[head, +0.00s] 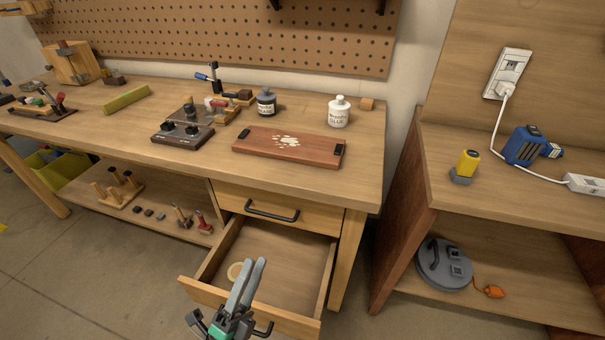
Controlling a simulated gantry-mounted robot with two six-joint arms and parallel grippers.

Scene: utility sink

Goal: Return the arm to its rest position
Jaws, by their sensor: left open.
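My left gripper (257,264) is in the head view at the bottom middle, its grey fingers pointing up and away over the open drawer (208,289). The fingers are close together in the picture but open, with nothing seen between them. I cannot tell how high they are above the drawer floor. My right gripper is not in view.
The drawer sticks out below a closed upper drawer (258,207). On the workbench stand a wooden board (290,147), a white bottle (339,112), a dark jar (266,102) and tools. A side cabinet (440,200) stands right. Open floor (100,290) lies left.

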